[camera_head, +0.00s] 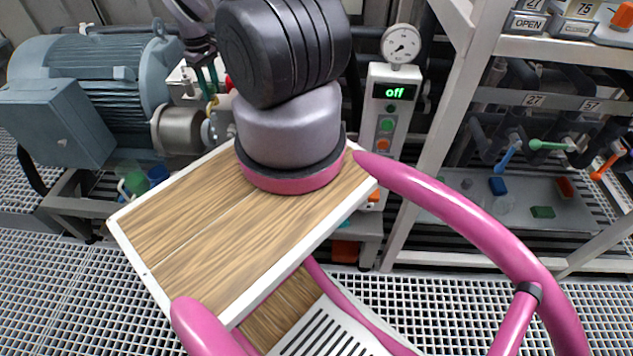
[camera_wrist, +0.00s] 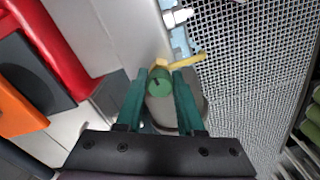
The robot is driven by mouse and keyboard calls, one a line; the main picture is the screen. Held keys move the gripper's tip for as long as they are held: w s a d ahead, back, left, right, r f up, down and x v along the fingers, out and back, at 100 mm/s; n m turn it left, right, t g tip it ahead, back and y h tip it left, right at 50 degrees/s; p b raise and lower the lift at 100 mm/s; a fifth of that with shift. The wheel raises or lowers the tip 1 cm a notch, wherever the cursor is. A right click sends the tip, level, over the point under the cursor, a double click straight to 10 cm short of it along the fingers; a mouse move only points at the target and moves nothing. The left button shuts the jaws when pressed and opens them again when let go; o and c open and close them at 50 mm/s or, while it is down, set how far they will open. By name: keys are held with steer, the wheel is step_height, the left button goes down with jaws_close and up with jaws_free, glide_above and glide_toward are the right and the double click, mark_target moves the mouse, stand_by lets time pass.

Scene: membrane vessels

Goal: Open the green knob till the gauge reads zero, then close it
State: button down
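A green knob (camera_wrist: 159,83) with a dark mark on its face sits between the two teal fingers of my gripper (camera_wrist: 160,76) in the wrist view. The fingers stand on either side of it; I cannot tell whether they press on it. In the head view my gripper (camera_head: 208,80) is at the upper left, pointing down, and the green knob cannot be made out there. A round white gauge (camera_head: 401,43) stands on top of a control panel (camera_head: 387,110); its needle is too small to read. The panel's display (camera_head: 394,92) shows "off".
A yellow lever (camera_wrist: 187,61) lies just beyond the fingertips in the wrist view. A blue-grey motor (camera_head: 85,75) is left of my gripper in the head view. A shelf frame at right holds several coloured valve handles, including a green one (camera_head: 548,145).

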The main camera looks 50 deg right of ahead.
steer(key=m, duration=0.4)
steer(key=shift+m, duration=0.4)
steer(key=m, duration=0.4)
steer(key=shift+m, duration=0.4)
steer(key=m, duration=0.4)
steer(key=shift+m, duration=0.4)
steer(key=m, duration=0.5)
steer(key=shift+m, duration=0.4)
steer(key=shift+c, duration=2.4)
jaws_free()
step_height(320, 180, up, 11)
steer(key=shift+f, duration=0.1)
